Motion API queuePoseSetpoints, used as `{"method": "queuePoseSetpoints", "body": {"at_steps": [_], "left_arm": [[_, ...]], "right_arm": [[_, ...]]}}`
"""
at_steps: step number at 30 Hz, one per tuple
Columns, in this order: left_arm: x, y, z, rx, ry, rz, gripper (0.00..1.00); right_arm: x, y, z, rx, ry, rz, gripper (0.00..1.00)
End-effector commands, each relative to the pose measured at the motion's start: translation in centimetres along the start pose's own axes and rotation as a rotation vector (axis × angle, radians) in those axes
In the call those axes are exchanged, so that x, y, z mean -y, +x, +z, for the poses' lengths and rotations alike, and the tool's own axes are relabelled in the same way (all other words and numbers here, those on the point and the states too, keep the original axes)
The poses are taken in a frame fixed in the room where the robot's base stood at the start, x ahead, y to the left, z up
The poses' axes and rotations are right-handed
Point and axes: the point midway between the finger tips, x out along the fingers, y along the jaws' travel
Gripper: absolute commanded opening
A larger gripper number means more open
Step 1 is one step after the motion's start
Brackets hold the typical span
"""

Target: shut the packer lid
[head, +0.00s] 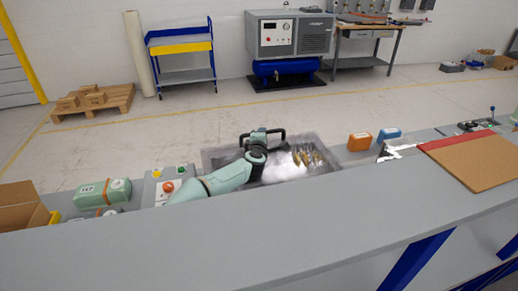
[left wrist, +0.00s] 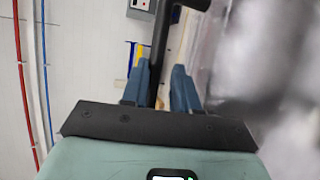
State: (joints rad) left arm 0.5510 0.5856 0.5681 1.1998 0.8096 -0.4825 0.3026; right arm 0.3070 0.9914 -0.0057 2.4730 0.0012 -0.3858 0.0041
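The packer is a grey metal bin (head: 329,168) sunk in the counter, with white stuff (head: 285,169) and brownish pieces (head: 309,155) inside. A black bar handle (head: 281,134) stands up at its far side and also shows in the left wrist view (left wrist: 160,42). I cannot make out the lid panel clearly; a blurred grey surface (left wrist: 245,55) fills the right of the wrist view. My left gripper (left wrist: 160,75) is at the handle, its blue fingers on either side of the bar, with a gap by the right finger. My right gripper is out of view.
A brown board (head: 475,160) lies at the right. The near counter (head: 300,225) is clear.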

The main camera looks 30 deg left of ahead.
Motion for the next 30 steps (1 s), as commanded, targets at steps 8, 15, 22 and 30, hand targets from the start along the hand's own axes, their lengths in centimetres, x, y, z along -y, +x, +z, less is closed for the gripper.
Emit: {"method": "queuePoseSetpoints", "body": {"at_steps": [8,15,22,30], "left_arm": [[0.4,-5.7,-0.2,-0.002,0.007,0.002,0.27],[0.2,-9.7,-0.1,-0.001,0.004,0.003,0.27],[0.1,-11.2,-0.1,-0.002,0.002,0.002,0.27],[0.0,-11.2,-0.1,-0.002,0.001,0.002,0.27]], "right_arm": [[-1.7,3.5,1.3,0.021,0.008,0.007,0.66],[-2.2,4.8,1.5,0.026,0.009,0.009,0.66],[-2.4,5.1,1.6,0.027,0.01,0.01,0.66],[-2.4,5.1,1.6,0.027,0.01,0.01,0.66]]}}
